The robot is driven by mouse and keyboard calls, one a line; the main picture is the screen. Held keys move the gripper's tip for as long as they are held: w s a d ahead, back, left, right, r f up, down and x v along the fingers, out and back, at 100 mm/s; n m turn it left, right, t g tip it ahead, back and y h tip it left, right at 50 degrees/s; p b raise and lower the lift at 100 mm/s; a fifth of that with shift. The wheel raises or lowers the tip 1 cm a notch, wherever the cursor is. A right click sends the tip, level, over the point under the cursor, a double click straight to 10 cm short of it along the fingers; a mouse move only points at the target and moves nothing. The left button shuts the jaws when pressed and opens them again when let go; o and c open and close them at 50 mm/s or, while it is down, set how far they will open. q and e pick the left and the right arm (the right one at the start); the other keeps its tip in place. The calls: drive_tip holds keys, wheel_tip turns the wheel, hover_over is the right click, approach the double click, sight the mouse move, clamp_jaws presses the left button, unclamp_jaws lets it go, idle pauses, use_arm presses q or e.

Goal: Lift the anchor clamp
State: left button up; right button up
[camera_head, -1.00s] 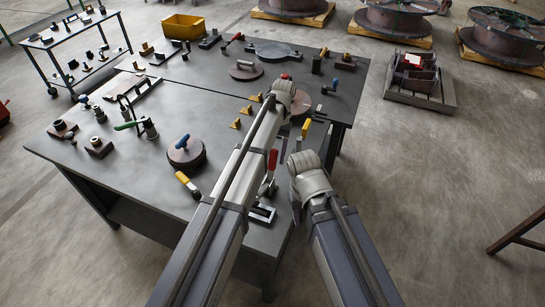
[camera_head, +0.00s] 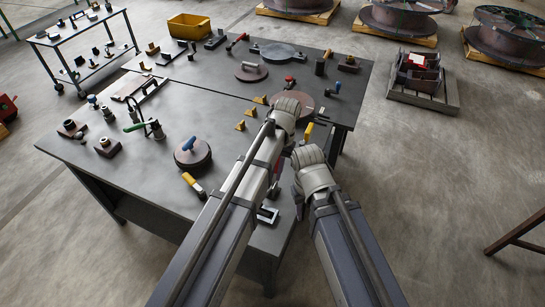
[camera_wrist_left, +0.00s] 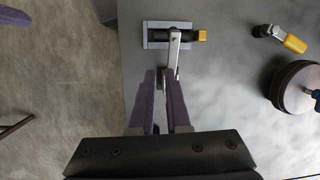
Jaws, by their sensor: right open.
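A clamp, which I take for the anchor clamp (camera_wrist_left: 151,45), lies near the bench edge in the left wrist view. It has a grey rectangular base, a bright metal arm and a yellow end. Its base also shows in the head view (camera_head: 267,216), partly covered by my left arm. My left gripper (camera_wrist_left: 160,76) has its two purple fingers apart, with the clamp's metal arm reaching in at their tips; contact is unclear. In the head view its fingers are mostly hidden behind the arm. My right gripper (camera_wrist_left: 12,15) shows only a purple finger end, off the bench over the floor.
On the bench (camera_head: 150,185) a yellow-handled tool (camera_head: 192,184) and a disc with a blue handle (camera_head: 192,156) stand left of my left arm. Several small clamps and blocks and a yellow bin (camera_head: 189,27) are further back. A grey crate pallet (camera_head: 422,88) stands on the floor.

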use_arm(q)
drive_tip(key=shift+m+t, duration=0.3)
drive_tip(key=shift+t, duration=0.3)
drive_tip(key=s, duration=0.5)
drive_tip(key=s+a+r+p, duration=0.1)
drive_tip(key=s, duration=0.2)
drive_tip(key=shift+s, duration=0.15)
clamp_jaws()
drive_tip(key=w+a+r+n+t+h+p, duration=0.2)
drive_tip(key=w+r+n+p, duration=0.5)
drive_tip(key=n, duration=0.9)
drive_tip(key=shift+w+a+r+t+h+p, duration=0.45)
drive_tip(key=shift+w+a+t, duration=0.25)
drive_tip(key=shift+w+a, duration=0.45)
drive_tip(key=shift+d, duration=0.1)
